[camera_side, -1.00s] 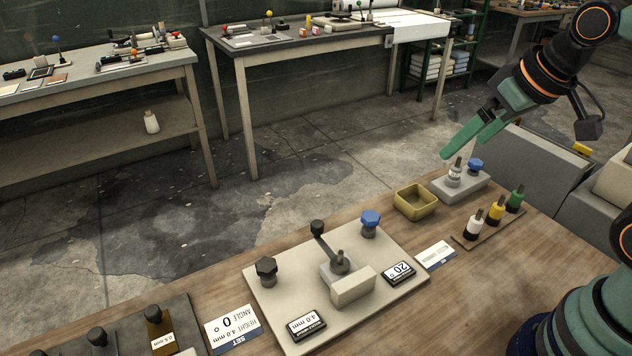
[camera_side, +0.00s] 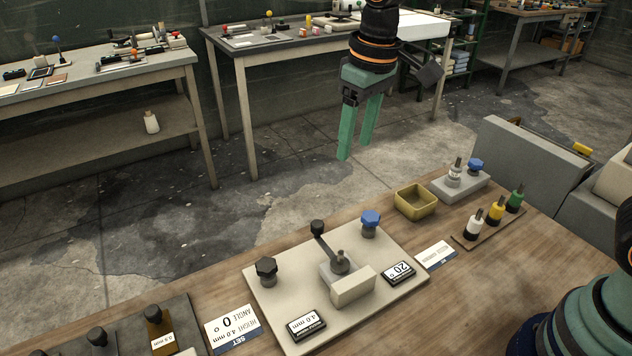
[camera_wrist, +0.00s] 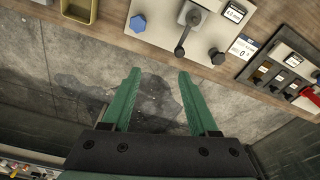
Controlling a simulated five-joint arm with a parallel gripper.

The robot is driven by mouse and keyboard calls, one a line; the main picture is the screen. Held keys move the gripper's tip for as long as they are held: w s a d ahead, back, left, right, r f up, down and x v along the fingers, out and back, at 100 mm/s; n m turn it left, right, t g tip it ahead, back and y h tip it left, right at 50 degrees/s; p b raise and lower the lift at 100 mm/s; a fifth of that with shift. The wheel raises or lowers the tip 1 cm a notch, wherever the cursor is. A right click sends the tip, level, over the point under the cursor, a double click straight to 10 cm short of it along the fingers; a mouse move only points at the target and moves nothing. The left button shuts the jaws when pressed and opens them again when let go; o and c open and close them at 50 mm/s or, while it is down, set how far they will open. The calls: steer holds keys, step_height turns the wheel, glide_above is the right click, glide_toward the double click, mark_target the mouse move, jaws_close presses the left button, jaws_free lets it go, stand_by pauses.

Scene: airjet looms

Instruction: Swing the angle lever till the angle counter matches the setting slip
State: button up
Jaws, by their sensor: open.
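My gripper (camera_side: 357,150) is open and empty, hanging in the air beyond the far edge of the table. The angle lever (camera_side: 326,243) stands on a pale plate (camera_side: 270,312), its dark knob toward the far edge; it also shows in the wrist view (camera_wrist: 184,38), ahead of my fingers (camera_wrist: 158,75) and apart from them. The angle counter (camera_side: 400,272) reads 20°. The height counter (camera_side: 306,324) reads 4.0 mm. The setting slip (camera_side: 232,328) left of the plate reads height 4.0 mm, angle 0°.
A blue knob (camera_side: 370,222) and a black knob (camera_side: 266,269) flank the lever. A pale block (camera_side: 352,287) stands in front of it. A yellow tray (camera_side: 415,203) and several small bottles (camera_side: 496,211) are at the right. A dark board (camera_side: 130,335) with knobs lies at the left.

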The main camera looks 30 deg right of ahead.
steer(key=n+g, duration=0.1)
glide_toward(317, 223)
step_height(317, 223, down, 8)
steer(key=shift+w+a+f, duration=0.1)
steer(key=shift+f, duration=0.15)
stand_by(0.4)
jaws_close()
stand_by(1.3)
